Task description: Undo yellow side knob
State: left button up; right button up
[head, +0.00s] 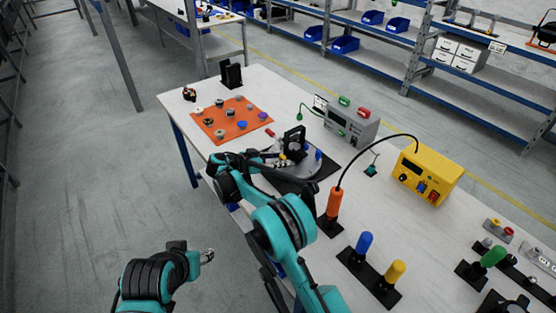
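A dark par can fixture (294,140) with an upright black bracket stands on a round grey base on a black mat (325,170) at the middle of the table. Small red and blue knobs show around it. A small yellowish spot (283,157) at its near left side may be the yellow side knob; it is too small to be sure. My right gripper (275,161) is at that side of the fixture, close to the spot. Its fingers are partly hidden and their opening is unclear. My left gripper (208,256) is off the table at lower left, away from the fixture; its fingers are too small to read.
An orange mat (238,130) with several small knobs lies at the back left. A grey box (352,122) and a yellow power unit (427,178) stand to the right. Orange (333,204), blue (363,244) and yellow-handled (395,271) tools stand upright in front.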

jog(key=v, duration=1.2)
jog(key=shift+r, duration=0.1)
